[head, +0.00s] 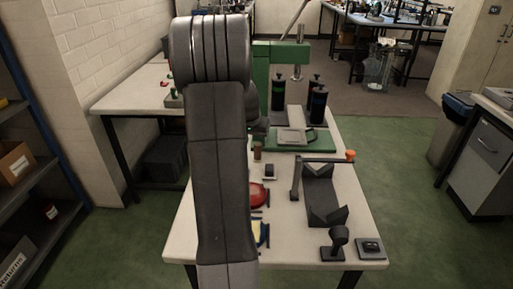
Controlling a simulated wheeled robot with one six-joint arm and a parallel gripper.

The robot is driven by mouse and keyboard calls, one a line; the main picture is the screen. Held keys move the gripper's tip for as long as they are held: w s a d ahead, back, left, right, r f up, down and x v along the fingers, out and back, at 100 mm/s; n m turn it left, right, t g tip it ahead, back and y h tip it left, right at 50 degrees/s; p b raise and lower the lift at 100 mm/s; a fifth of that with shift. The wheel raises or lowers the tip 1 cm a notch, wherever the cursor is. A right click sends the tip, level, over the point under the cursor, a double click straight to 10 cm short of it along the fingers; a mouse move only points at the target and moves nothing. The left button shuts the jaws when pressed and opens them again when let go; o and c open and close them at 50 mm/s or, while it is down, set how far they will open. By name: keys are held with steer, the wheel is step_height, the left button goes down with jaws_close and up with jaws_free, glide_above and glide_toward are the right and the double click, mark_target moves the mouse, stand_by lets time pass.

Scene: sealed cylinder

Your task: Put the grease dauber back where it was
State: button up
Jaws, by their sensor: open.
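My arm stands upright through the left middle of the head view and covers part of the workbench (366,233). A dark end part of my arm shows just right of it, in front of the green press. My gripper's fingers are hidden behind the arm. I cannot make out the grease dauber for certain. A small brown cylinder (258,151) stands on the bench beside my arm, with a small dark block (269,172) near it. A red round dish (258,194) is partly hidden by the arm.
A green press (290,50) stands at the bench's back, with several dark bottles (318,103) beside it. A dark V-block cradle (323,203), an orange-ended bar (350,156), a dark knobbed stand (337,243) and a small box (369,248) occupy the right. A yellow-and-blue item (262,235) lies in front.

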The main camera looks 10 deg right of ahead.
mark_target(258, 144)
steer(key=shift+v, duration=1.7)
steer(key=x, duration=1.2)
steer(key=shift+f, duration=0.2)
steer(key=shift+r, duration=1.9)
